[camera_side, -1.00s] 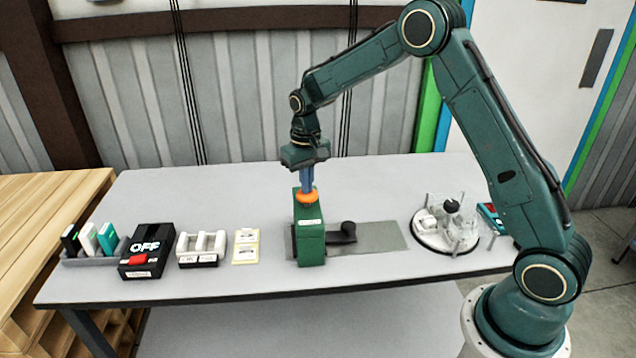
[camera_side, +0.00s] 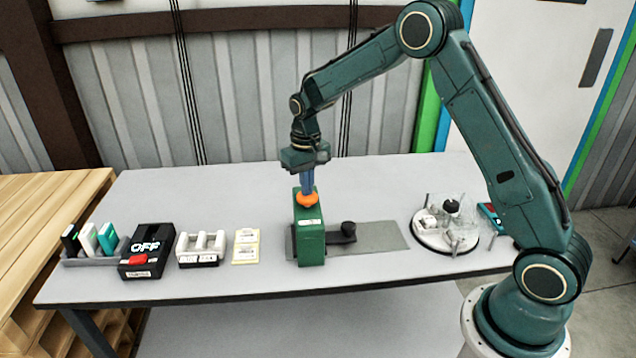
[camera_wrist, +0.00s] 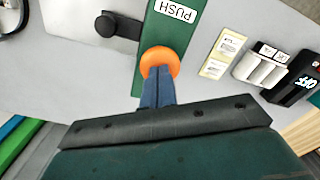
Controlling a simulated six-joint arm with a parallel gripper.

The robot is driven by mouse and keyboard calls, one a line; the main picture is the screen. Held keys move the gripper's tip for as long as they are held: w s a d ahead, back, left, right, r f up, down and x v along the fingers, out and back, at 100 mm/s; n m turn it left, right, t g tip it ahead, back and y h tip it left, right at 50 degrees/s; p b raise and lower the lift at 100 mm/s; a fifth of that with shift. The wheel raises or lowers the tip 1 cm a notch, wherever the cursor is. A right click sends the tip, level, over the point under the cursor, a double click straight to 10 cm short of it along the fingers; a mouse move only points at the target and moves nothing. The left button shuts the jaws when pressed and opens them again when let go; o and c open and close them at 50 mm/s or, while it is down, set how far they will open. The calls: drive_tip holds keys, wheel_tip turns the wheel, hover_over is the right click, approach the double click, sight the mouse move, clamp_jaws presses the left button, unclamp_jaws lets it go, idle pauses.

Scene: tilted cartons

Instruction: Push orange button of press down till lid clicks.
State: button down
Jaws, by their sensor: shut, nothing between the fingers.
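The press is a green upright block (camera_side: 310,243) on a grey metal plate, with an orange button (camera_side: 307,200) on its top. In the wrist view the orange button (camera_wrist: 160,60) sits at the end of the green press top (camera_wrist: 170,30), beside a "PUSH" label. My gripper (camera_side: 307,192) points down with its blue fingers shut and empty. In the wrist view its fingertips (camera_wrist: 158,80) meet the button's edge and cover part of it. They appear to touch the button, but how far it is pressed I cannot tell. No lid is clearly visible on the press.
A black knob (camera_side: 348,229) stands on the plate (camera_side: 380,237) right of the press. A round clear-covered fixture (camera_side: 447,243) is further right. To the left are yellow-edged cards (camera_side: 246,247), a white rack (camera_side: 201,250), a black "OFF" box (camera_side: 147,263) and a grey tray (camera_side: 92,262).

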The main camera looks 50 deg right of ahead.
wheel_tip(320, 180, up, 9)
idle(1.3)
drive_tip(key=s+a+r+n+t, duration=0.1)
drive_tip(key=s+a+r+t, duration=0.25)
drive_tip(key=s+r, duration=1.05)
drive_tip(key=s+a+f+n+t, duration=0.1)
drive_tip(key=s+f, duration=0.1)
drive_tip(key=s, duration=0.7)
drive_tip(key=s+a+f+n+t, duration=0.1)
drive_tip(key=s+a, duration=0.1)
drive_tip(key=s, duration=0.7)
drive_tip(key=shift+s+f, duration=0.35)
